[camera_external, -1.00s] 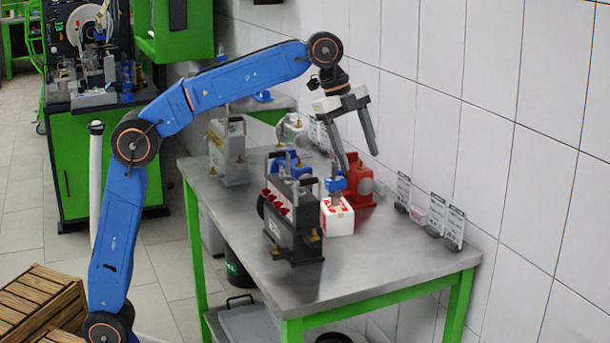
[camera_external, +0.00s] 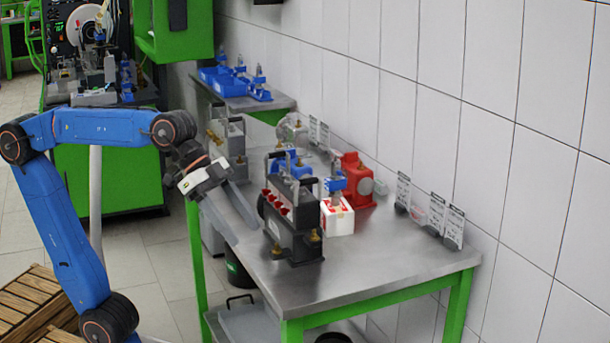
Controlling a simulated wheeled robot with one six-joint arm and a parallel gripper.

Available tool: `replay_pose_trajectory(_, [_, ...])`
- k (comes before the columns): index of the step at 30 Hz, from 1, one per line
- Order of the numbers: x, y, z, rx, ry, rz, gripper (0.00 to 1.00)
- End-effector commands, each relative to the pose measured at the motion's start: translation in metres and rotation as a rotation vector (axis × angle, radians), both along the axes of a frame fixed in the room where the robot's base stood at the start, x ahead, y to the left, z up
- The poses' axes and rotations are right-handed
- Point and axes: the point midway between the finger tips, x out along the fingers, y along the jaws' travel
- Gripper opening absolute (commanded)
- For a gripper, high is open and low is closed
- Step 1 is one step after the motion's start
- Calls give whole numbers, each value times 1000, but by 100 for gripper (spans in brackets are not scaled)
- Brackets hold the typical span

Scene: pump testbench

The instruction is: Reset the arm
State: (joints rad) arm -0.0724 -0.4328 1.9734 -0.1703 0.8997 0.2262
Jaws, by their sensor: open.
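On the table stand a white-and-red box (camera_external: 338,217) with a blue-topped part, a red pump (camera_external: 355,180), a grey unit (camera_external: 229,145) and label stands (camera_external: 454,228). Blue bins (camera_external: 222,78) sit on a back shelf. Wooden crates (camera_external: 30,305) are at lower left. The table's front right is clear.

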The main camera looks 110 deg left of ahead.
Motion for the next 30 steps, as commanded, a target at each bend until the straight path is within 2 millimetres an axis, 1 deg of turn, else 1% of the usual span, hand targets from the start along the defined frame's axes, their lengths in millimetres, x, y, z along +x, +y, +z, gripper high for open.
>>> replay_pose_trajectory(1, [-22, -4, -20, -5, 20, 8, 59])
replay_pose_trajectory(5, [-77, -7, -77, -6, 90, 34, 59])
replay_pose_trajectory(6, [-94, -6, -95, -2, 115, 41, 59])
replay_pose_trajectory(8, [-119, -6, -122, 2, 151, 51, 59])
replay_pose_trajectory(9, [-135, -5, -140, 8, 172, 58, 59])
replay_pose_trajectory(12, [-172, -4, -181, 17, 222, 75, 59])
replay_pose_trajectory(15, [-201, -2, -213, 25, 262, 89, 59])
replay_pose_trajectory(18, [-219, 0, -235, 32, 287, 98, 59])
replay_pose_trajectory(21, [-228, 1, -245, 35, 300, 102, 59])
replay_pose_trajectory(30, [-230, 1, -247, 36, 302, 103, 59])
